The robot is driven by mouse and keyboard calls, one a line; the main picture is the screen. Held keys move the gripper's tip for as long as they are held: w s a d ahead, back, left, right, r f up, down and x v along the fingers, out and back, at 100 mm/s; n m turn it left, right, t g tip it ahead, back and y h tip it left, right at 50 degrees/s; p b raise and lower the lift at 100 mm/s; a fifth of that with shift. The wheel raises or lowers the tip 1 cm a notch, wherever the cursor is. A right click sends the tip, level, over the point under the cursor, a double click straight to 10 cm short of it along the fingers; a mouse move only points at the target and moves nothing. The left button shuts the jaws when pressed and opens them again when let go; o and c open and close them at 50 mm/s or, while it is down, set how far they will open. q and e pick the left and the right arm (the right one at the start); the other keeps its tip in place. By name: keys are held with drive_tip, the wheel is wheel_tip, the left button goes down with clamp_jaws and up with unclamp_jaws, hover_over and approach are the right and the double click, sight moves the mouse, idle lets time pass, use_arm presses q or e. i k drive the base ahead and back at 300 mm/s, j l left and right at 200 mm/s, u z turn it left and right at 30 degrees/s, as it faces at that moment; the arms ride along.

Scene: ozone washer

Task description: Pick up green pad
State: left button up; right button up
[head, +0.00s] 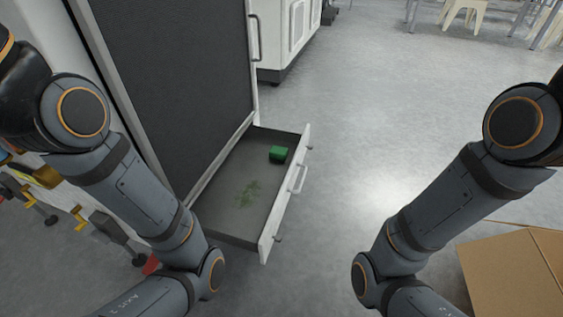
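The green pad (278,154) is a small green block lying in the open drawer (218,211), near its far end. The drawer sticks out low from the dark-panelled cabinet, and its white front faces right. A faint green patch marks the drawer floor nearer to me. My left arm comes in from the left, in front of the cabinet and the drawer's near end. My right arm comes in from the right, over open floor. Both grippers are out of the frame, below its bottom edge.
The tall cabinet (178,85) stands at the left beside the drawer. A cardboard box (512,275) is at the lower right. Yellow and red fittings (80,218) show at the lower left. The grey floor (385,130) right of the drawer is clear.

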sight(280, 153)
drive_tip(key=i+j+z, duration=0.15)
drive_tip(key=z, duration=0.35)
drive_tip(key=i+j+z, duration=0.1)
drive_tip(key=j+z, duration=0.4)
drive_tip(key=l, duration=0.1)
